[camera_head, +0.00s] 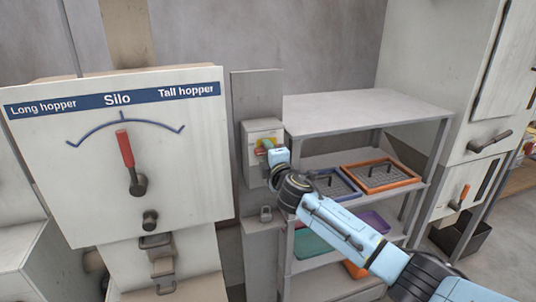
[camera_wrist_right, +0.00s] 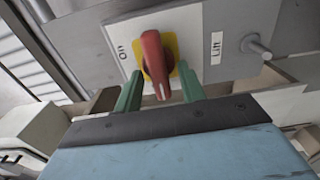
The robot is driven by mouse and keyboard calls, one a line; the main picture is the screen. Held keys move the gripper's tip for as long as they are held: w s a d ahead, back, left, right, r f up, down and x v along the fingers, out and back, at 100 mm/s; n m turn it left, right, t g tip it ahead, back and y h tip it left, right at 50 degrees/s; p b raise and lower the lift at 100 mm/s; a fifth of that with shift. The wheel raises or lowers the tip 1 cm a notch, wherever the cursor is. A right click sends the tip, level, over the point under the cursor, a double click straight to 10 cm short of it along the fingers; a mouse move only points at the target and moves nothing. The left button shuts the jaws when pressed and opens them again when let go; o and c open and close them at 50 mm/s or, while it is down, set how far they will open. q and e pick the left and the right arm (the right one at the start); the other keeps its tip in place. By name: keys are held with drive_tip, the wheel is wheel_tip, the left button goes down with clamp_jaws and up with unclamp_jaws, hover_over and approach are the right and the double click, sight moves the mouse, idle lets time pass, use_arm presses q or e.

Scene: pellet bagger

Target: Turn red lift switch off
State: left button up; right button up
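The red lift switch (camera_wrist_right: 153,58) is a red handle on a yellow plate (camera_wrist_right: 171,48), set on a light grey box (camera_wrist_right: 125,33) in the right wrist view. The handle's lower end points down between my fingers. My right gripper (camera_wrist_right: 160,84) is open, with one green finger on each side of the handle's lower end; I cannot tell whether they touch it. In the head view the switch box (camera_head: 261,129) is on a grey post, and my right gripper (camera_head: 268,148) is at its front, hiding most of the switch. My left gripper is not in view.
A silo panel (camera_head: 60,160) with a red-handled lever (camera_head: 125,148) stands to the left. A metal shelf (camera_head: 365,109) with an orange-rimmed tray (camera_head: 403,183) stands right behind my arm. A grey peg (camera_wrist_right: 255,45) sticks out beside the switch.

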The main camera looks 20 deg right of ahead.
drive_tip(key=s, duration=1.3)
drive_tip(key=shift+s+d+b, duration=0.2)
drive_tip(key=shift+d+b, duration=0.05)
drive_tip(key=shift+b, duration=0.2)
